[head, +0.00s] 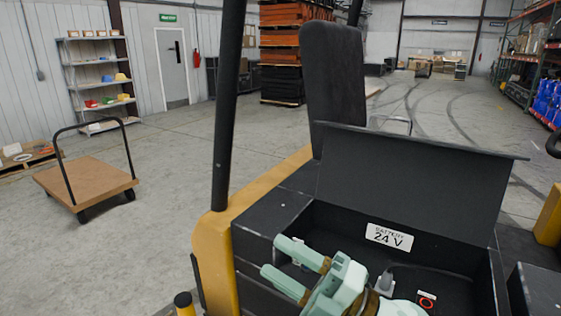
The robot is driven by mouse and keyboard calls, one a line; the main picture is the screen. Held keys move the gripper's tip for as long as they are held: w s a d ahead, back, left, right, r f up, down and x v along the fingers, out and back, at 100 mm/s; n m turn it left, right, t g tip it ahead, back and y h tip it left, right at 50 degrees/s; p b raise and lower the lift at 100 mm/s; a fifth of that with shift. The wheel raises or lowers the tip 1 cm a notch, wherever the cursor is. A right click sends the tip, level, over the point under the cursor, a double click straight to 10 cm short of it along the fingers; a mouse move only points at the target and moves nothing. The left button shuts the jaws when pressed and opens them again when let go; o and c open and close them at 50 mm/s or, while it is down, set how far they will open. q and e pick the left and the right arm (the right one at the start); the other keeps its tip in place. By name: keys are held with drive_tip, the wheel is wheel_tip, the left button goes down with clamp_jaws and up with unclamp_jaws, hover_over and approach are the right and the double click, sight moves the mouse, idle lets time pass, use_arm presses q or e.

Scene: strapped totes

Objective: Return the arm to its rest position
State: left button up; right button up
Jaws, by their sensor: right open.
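My right gripper (273,256) is pale green. It hangs over the left part of an open black battery compartment (254,237) in a yellow and black vehicle. Its two fingers point left, are spread apart and hold nothing that I can see. Part of my right arm shows behind it at the bottom edge. Inside the compartment, to the right of the gripper, are a grey plug (386,282) with a dark cable and a red round marking (427,300). My left gripper is not in view.
The raised black lid (420,180) stands behind the compartment, above a "BATTERY 24 V" label (389,237). A black post (228,110) rises close on the left, and a black seat back (334,85) stands behind. A flat cart (88,182) stands on open floor at left.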

drive_tip(key=w+d+f+m+t+h, duration=0.1)
drive_tip(key=d+f+m+t+h, duration=0.35)
drive_tip(key=d+m+h, duration=0.5)
drive_tip(key=w+d+f+m+t+h, duration=0.2)
drive_tip(key=d+f+m+t+h, duration=0.25)
drive_tip(key=d+m+h, duration=0.45)
drive_tip(key=s+d+f+m+g+h, duration=0.25)
drive_tip(key=s+d+f+g, duration=0.3)
drive_tip(key=s+f, duration=0.3)
drive_tip(key=s+d+f+m+g+h, duration=0.25)
drive_tip(key=s+d+f+g, duration=0.3)
drive_tip(key=s+f, duration=0.35)
drive_tip(key=s+a+f+g+y+b, duration=0.1)
drive_tip(key=s+a+f+g+b, duration=0.15)
drive_tip(key=f, duration=1.15)
drive_tip(key=s+a+f+g+y+b, duration=0.1)
drive_tip(key=a+f, duration=0.2)
drive_tip(key=f, duration=1.1)
drive_tip(key=s+f+m+g+y+b, duration=0.1)
drive_tip(key=s+f+m+g+b, duration=0.1)
drive_tip(key=s+f, duration=1.7)
drive_tip(key=shift+s+d+m+g+y+b, duration=0.2)
drive_tip(key=shift+s+m+g+y+b, duration=0.15)
drive_tip(key=shift+s+m+b, duration=0.15)
drive_tip(key=shift+s, duration=0.35)
drive_tip(key=shift+c, duration=0.3)
